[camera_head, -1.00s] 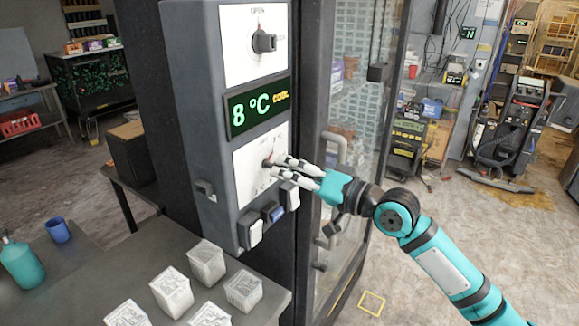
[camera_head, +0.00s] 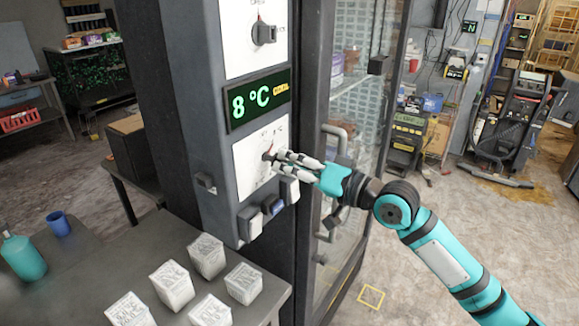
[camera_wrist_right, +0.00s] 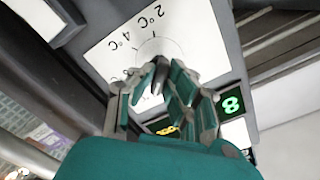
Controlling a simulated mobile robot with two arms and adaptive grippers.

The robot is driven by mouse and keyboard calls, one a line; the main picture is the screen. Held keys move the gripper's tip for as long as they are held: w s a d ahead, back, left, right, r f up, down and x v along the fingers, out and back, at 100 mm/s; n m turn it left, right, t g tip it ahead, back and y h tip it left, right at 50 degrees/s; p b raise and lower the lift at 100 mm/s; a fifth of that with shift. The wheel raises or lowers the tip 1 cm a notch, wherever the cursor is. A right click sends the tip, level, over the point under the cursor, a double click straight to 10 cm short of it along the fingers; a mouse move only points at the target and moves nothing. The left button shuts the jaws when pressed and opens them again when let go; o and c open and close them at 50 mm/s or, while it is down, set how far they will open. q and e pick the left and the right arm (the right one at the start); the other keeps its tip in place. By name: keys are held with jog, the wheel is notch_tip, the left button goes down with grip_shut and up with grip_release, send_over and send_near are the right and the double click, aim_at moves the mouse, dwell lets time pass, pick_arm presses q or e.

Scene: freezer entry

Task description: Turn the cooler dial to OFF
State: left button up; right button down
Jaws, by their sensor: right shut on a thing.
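The cooler dial (camera_head: 268,156) is a small dark knob with a reddish pointer mark, on the lower white plate (camera_head: 249,177) of the grey control panel. My right gripper (camera_head: 274,157) is shut on the dial, with its fingers hiding most of the knob. In the right wrist view the dial (camera_wrist_right: 160,75) shows between the fingertips, and "2°C" and "4°C" are printed on the plate near it. The display (camera_head: 258,98) above reads "8 °C COOL". My left gripper is not in view.
An upper dial (camera_head: 264,34) sits above the display. Rocker switches (camera_head: 272,207) are just below the plate. The glass door (camera_head: 352,150) with its handle stands right of the panel. A table with several white blocks (camera_head: 207,256) is below.

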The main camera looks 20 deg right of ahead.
jog(key=shift+d+n+b, duration=0.1)
jog(key=shift+n+b, duration=1.8)
jog(key=shift+n, duration=2.8)
jog(key=c, duration=1.3)
grip_release()
jog(key=shift+c, duration=0.2)
